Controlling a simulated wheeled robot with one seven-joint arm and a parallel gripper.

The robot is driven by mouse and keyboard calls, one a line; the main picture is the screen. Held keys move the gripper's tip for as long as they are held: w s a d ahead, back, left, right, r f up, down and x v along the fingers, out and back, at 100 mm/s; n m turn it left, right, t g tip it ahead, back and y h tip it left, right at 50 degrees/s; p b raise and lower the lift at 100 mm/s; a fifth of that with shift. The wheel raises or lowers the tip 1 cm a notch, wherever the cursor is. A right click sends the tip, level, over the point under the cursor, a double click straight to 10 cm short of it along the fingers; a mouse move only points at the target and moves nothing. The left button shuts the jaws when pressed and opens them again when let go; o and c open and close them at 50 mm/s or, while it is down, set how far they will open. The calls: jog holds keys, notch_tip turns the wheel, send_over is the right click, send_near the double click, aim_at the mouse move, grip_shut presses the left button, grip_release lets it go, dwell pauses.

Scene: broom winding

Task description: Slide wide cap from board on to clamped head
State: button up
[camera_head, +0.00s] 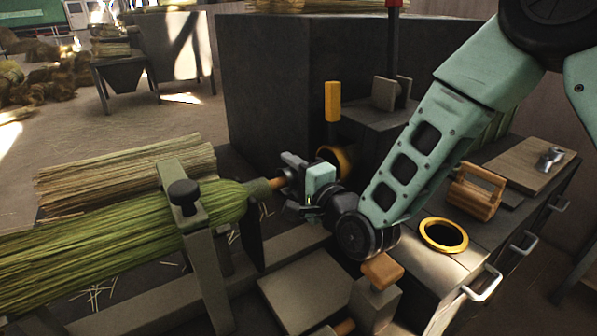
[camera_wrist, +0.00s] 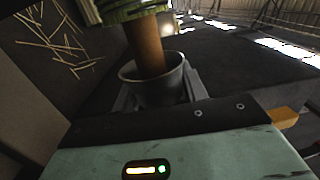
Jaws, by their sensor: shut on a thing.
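The broom head (camera_head: 110,245) is a green straw bundle held in an upright clamp (camera_head: 205,255), its wooden handle stub (camera_head: 277,183) pointing right. The stub also shows in the wrist view (camera_wrist: 147,45). My gripper (camera_head: 291,183) is at the stub's free end, shut on the wide cap, a grey metal cup (camera_wrist: 153,88). In the wrist view the stub runs down into the cap's open mouth, so the cap appears to be around its end, apart from the straw. In the head view my jaws mostly hide the cap. The board (camera_head: 515,168) lies at the far right.
Small metal pieces (camera_head: 550,157) lie on the board. A wooden spool (camera_head: 476,192) and a yellow ring (camera_head: 443,235) are on the drawer bench. A yellow-handled tool (camera_head: 332,102) stands behind my gripper. A wooden-topped post (camera_head: 381,270) stands in front. Loose straw (camera_head: 125,170) lies behind the head.

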aim_at(276, 188)
jog(key=shift+s+a+b, duration=0.25)
jog(key=shift+s+a, duration=0.55)
jog(key=shift+a, duration=0.35)
jog(key=shift+s+a+b, duration=0.25)
jog(key=shift+s+a, duration=0.5)
jog(key=shift+a, duration=0.35)
jog(key=o, duration=1)
jog(key=shift+o, duration=0.2)
